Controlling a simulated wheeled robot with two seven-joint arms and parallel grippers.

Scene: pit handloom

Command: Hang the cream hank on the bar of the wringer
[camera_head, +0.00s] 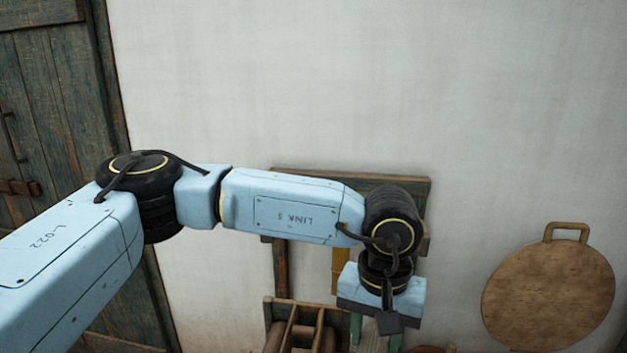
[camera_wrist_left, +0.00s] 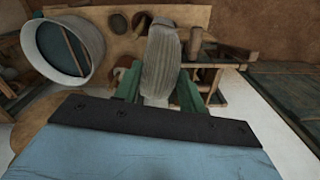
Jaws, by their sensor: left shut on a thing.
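My left gripper (camera_wrist_left: 158,92) shows its green fingers in the left wrist view, shut on a pale greyish-cream, ribbed bundle that looks like the cream hank (camera_wrist_left: 162,50). The hank stands out beyond the fingers. In the head view my left arm reaches across from the left, and its gripper (camera_head: 376,333) points down at the bottom edge, partly cut off. A pale bit shows between the fingers there. I cannot make out the wringer or its bar for certain in either view. My right gripper is not in view.
A wooden frame (camera_head: 280,268) stands against the wall behind my wrist, with a slatted wooden crate (camera_head: 290,312) below. A round brown board (camera_head: 550,295) with a handle is at the right. A pale round tub (camera_wrist_left: 40,65) and a teal surface (camera_wrist_left: 285,85) show in the wrist view.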

